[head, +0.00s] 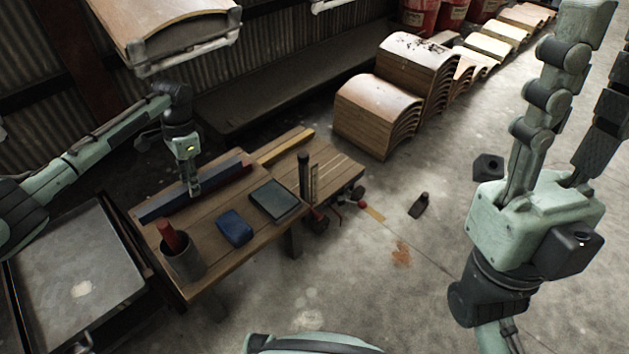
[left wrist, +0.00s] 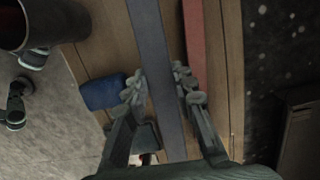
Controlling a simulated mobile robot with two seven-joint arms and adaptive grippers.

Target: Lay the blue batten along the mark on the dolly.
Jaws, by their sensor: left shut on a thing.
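The blue batten (head: 165,207), a long dark blue-grey bar, lies along the back of the wooden bench. It also runs lengthwise through the left wrist view (left wrist: 152,50). My left gripper (head: 194,190) points down over it and is shut on it, with a finger on each side (left wrist: 160,92). I cannot tell whether the batten touches the bench. A low dark metal tray (head: 112,225), perhaps the dolly, stands left of the bench. It has a pale patch, but I make out no clear mark. My right gripper (head: 606,45) is raised at the right, open and empty.
On the bench (head: 205,262) are a red batten (left wrist: 194,45) beside the blue one, a yellow batten (head: 285,146), a blue pouch (head: 234,228), a dark tablet (head: 275,200) and a grey cup (head: 184,262) holding a red thing. A curved wooden piece (head: 165,22) hangs above.

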